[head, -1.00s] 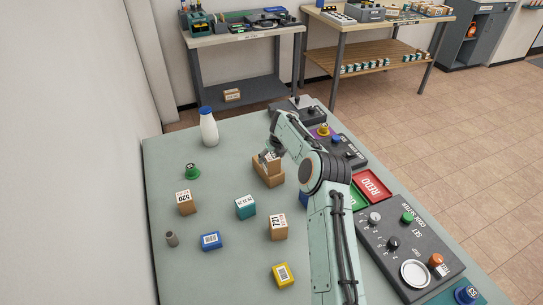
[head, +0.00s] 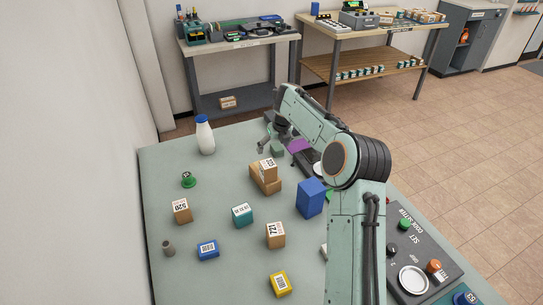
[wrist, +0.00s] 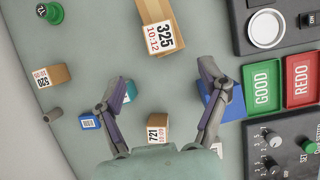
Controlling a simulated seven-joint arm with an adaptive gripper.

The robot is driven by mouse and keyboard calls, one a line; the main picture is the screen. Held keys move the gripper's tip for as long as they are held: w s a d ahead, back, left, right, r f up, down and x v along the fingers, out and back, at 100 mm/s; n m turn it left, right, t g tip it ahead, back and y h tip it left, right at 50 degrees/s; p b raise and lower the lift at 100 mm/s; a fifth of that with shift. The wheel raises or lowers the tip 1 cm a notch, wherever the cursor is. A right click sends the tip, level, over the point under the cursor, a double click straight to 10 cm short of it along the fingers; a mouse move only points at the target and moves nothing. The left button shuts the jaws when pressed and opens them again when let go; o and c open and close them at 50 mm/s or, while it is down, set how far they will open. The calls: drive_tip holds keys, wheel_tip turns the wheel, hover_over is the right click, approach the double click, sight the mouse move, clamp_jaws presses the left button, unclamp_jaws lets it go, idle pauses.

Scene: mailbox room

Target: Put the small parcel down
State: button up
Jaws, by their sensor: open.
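The small parcel (head: 267,167), a brown box with a white label reading 325, rests on top of a longer brown box (head: 269,186). In the wrist view the parcel (wrist: 160,38) lies beyond my fingertips, with part of the longer box showing beneath it. My gripper (head: 271,146) is open and empty, above and behind the stack in the head view. In the wrist view my gripper (wrist: 160,74) has its fingers spread wide, with table between them, apart from the parcel.
A blue box (head: 311,197) stands right of the stack. A white bottle (head: 205,136) stands at the back left. Brown boxes 520 (head: 181,211) and 721 (head: 275,236), a teal box (head: 242,216) and a yellow box (head: 280,285) stand in front. Button panels (head: 415,255) line the right edge.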

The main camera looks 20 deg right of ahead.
drive_tip(key=s+a+r+n+g, duration=0.1)
drive_tip(key=s+a+r+n, duration=0.4)
drive_tip(key=s+n, duration=0.45)
drive_tip(key=s+a+r+n+g, duration=0.1)
drive_tip(key=s+a+r+n, duration=0.2)
drive_tip(key=s+a+n, duration=0.6)
drive_tip(key=s+a+f+n+g, duration=0.1)
drive_tip(key=s+n, duration=0.8)
drive_tip(key=s, duration=0.2)
drive_tip(key=s+a+f+n+g, duration=0.1)
drive_tip(key=s+a+n, duration=0.1)
drive_tip(key=s+n, duration=0.7)
drive_tip(key=shift+s+a+f+n+g+y, duration=0.3)
drive_tip(key=shift+s+f+n+g+y, duration=0.1)
drive_tip(key=shift+s, duration=0.85)
